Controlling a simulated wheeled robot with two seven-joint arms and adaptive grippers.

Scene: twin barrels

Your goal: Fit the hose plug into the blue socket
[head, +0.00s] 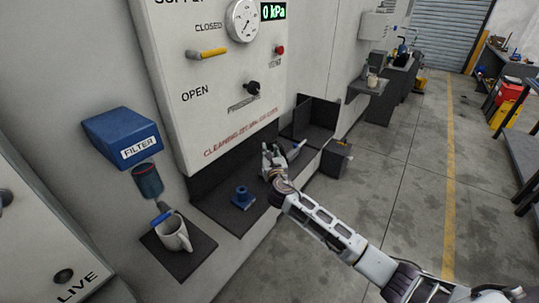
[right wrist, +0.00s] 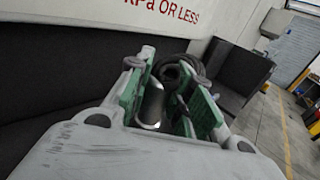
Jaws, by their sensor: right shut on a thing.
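The blue socket (head: 241,198) stands upright on the dark shelf below the white supply panel. My right gripper (head: 274,158) is over the right part of this shelf, right of and beyond the socket, apart from it. In the right wrist view the gripper (right wrist: 170,95) has its green-padded fingers closed around a grey metallic cylinder (right wrist: 152,104), which looks like the hose plug. A dark coiled hose (right wrist: 181,70) shows just beyond the fingers. The plug's lower end is hidden by the gripper body. The socket does not show in the wrist view. My left gripper is not in view.
The panel bears a yellow lever (head: 208,53), a gauge (head: 242,20) and a 0 kPa display (head: 273,11). A dark bin (head: 316,122) stands behind my gripper.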

